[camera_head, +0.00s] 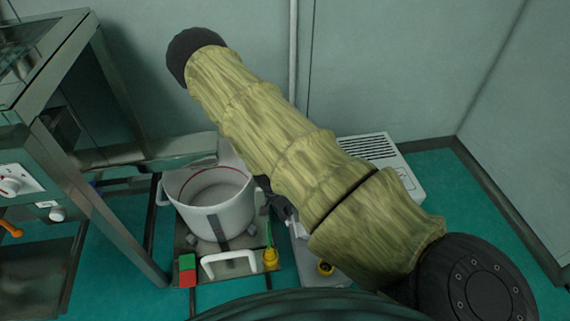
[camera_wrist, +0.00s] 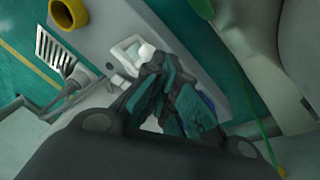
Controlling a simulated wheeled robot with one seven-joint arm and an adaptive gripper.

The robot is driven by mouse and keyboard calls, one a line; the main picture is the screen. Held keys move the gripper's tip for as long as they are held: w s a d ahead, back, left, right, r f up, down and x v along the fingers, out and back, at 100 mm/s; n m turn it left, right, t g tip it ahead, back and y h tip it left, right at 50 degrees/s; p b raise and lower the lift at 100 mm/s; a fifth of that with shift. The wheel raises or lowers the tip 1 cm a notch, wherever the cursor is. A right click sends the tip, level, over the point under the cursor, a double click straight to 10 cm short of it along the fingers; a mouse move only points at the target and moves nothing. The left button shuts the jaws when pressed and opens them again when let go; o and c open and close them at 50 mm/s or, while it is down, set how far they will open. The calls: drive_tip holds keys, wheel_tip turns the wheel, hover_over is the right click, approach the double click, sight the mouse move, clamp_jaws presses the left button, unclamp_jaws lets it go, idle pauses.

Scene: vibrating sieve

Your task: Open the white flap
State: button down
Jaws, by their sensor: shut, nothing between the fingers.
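The white flap (camera_wrist: 132,50) is a small white piece on a light grey surface in the wrist view, just ahead of my fingertips. In the head view a small white piece (camera_head: 295,229) shows beside my gripper, partly hidden by my arm. My gripper (camera_wrist: 158,66) is shut, with its dark fingers together and nothing between them. Its tips are very close to the flap; I cannot tell if they touch. In the head view my gripper (camera_head: 280,205) is a dark shape between the pot and my sleeved arm.
A large white pot (camera_head: 215,205) stands left of my gripper. A white handle (camera_head: 229,263), a red and green block (camera_head: 187,270) and a yellow fitting (camera_head: 325,268) are in front. A metal frame (camera_head: 85,195) stands at the left. A vented white box (camera_head: 385,160) is behind my arm.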

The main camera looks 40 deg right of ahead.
drive_tip(key=shift+r, duration=0.15)
drive_tip(key=shift+r+p, duration=0.65)
drive_tip(key=shift+r, duration=0.05)
